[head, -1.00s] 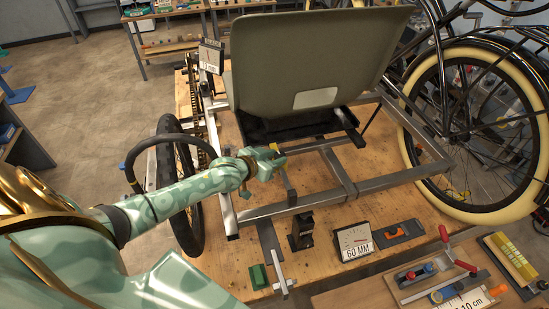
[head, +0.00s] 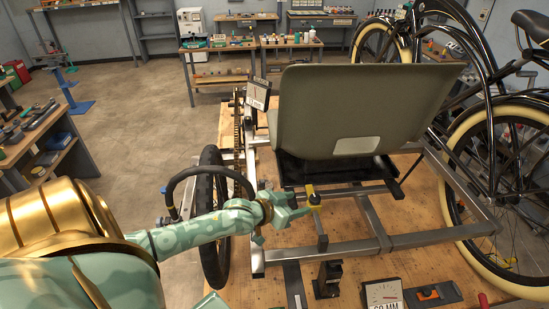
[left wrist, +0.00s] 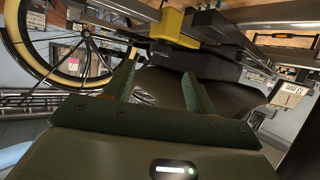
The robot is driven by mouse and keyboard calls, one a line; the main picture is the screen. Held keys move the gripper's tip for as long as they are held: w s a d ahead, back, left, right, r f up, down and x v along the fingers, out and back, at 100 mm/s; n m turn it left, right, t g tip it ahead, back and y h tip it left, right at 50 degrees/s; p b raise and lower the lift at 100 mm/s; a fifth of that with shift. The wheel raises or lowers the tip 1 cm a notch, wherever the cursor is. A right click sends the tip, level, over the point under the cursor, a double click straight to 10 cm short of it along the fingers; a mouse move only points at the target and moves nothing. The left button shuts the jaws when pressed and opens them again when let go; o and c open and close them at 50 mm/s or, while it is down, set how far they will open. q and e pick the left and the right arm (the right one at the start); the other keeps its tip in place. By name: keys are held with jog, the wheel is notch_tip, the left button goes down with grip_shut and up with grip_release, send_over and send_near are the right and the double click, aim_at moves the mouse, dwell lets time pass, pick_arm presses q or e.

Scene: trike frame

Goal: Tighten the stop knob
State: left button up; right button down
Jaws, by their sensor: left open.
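A yellow part (head: 313,198), which may be the stop knob, sits at the top of an upright metal bar (head: 321,230) by the trike frame (head: 345,251). My left gripper (head: 296,207) is open, just left of this part in the head view. In the left wrist view a yellow block (left wrist: 170,25) shows beyond the spread green fingers (left wrist: 158,85), with nothing visible between them. I cannot tell whether a fingertip touches it. My right gripper is in neither view.
The grey-green seat (head: 365,108) stands close behind the gripper. A black wheel (head: 213,240) is beside my left forearm.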

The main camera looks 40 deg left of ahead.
pick_arm(q)
jog(key=v, duration=0.9)
jog(key=shift+s+r, duration=0.2)
jog(key=shift+s, duration=0.15)
jog(key=shift+s, duration=0.1)
